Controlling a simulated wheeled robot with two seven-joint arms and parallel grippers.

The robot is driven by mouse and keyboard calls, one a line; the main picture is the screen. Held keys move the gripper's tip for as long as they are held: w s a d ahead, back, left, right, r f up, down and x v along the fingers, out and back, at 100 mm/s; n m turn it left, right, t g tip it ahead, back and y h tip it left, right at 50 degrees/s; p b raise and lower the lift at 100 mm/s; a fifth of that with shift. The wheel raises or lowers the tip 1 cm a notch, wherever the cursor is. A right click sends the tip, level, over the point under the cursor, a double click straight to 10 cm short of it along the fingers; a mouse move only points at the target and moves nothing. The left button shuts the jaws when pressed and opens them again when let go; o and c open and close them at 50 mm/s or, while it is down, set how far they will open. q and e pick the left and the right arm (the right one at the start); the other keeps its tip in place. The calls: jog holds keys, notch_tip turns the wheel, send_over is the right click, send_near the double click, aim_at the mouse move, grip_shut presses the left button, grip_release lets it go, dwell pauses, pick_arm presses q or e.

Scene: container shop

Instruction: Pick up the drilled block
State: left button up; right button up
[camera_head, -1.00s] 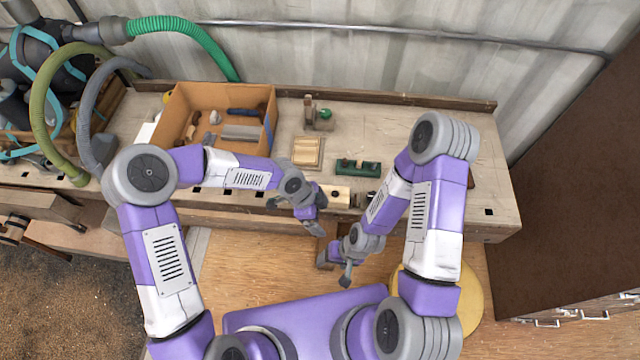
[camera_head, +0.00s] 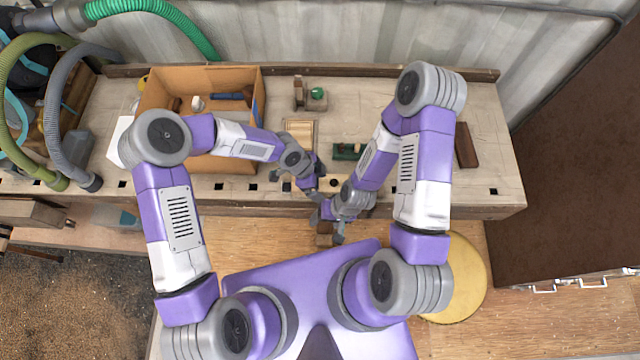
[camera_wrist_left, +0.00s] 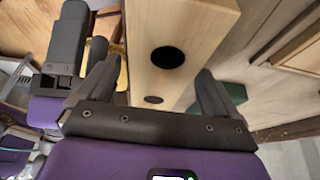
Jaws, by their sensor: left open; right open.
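In the head view the block (camera_head: 334,183) lies at the bench's front edge, partly hidden by my arms. My left gripper (camera_head: 318,188) is open just left of it; contact cannot be told. My right gripper (camera_head: 328,218) is open and lower, in front of the bench edge, partly hidden by its wrist.
A cardboard box (camera_head: 259,110) with tools stands at the bench's back left. A wooden plate (camera_head: 300,128), a green-bodied tool (camera_head: 347,151) and a small item with a green ball (camera_head: 317,93) lie behind the block. The bench's right side is mostly clear. A yellow round stool (camera_head: 468,285) stands right.

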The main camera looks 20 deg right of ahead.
pick_arm(q)
jog(key=shift+s+d+f, duration=0.1)
jog(key=shift+d+f, duration=0.05)
jog(key=shift+f, duration=0.15)
jog(key=shift+c, duration=0.4)
jog(key=c, duration=1.2)
jog(key=shift+r, duration=0.15)
